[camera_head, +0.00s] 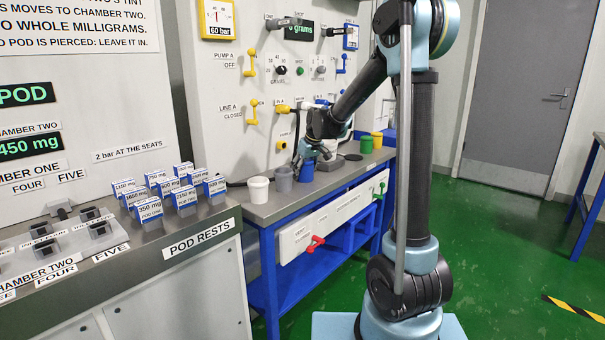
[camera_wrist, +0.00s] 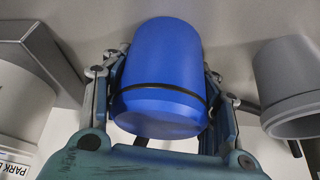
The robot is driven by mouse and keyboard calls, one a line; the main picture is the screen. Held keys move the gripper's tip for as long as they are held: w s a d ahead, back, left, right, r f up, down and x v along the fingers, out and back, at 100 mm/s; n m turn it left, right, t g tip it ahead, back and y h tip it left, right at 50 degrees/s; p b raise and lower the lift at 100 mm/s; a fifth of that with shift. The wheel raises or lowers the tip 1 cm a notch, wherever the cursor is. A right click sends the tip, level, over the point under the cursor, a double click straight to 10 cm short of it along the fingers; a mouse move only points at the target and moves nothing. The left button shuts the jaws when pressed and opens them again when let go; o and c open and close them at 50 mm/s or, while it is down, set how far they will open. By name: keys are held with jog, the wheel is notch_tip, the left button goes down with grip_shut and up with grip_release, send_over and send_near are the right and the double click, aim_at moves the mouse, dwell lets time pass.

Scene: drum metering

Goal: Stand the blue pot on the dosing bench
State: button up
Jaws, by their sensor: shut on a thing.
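The blue pot (camera_head: 306,173) is at the grey top of the dosing bench (camera_head: 285,205), just right of a grey pot (camera_head: 284,180). My gripper (camera_head: 309,160) reaches down to it from the upper right and is shut on it. In the wrist view the blue pot (camera_wrist: 160,75) fills the middle, with a finger of my gripper (camera_wrist: 160,95) on each side and a dark band around it. I cannot tell whether its base touches the bench top.
A white pot (camera_head: 258,190) stands left of the grey one. Green (camera_head: 366,145) and yellow (camera_head: 377,140) pots stand farther right. The valve panel (camera_head: 235,120) rises behind. Pod boxes (camera_head: 148,208) sit on the left counter.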

aim_at(310, 162)
jog(key=o, duration=1.2)
jog(key=v, duration=1.1)
jog(key=shift+s+d+r, duration=0.1)
jog(key=shift+s+r, duration=0.05)
jog(key=shift+r, duration=0.15)
jog(key=s+d+f+m+h, duration=0.1)
jog(key=s+d+f+m, duration=0.1)
jog(key=s+d, duration=0.6)
jog(key=s+d+f+m, duration=0.25)
jog(key=s+d, duration=0.35)
jog(key=s, duration=0.5)
jog(key=s+d+f+m+h, duration=0.1)
jog(key=s+d+f, duration=0.3)
jog(key=s, duration=0.5)
jog(key=s+d+f+m+g+h, duration=0.1)
jog(key=s+d+f, duration=0.3)
jog(key=s+f, duration=0.5)
jog(key=shift+s+d+f+m, duration=0.2)
jog(key=shift+s+f+m, duration=0.15)
jog(key=shift+m, duration=0.4)
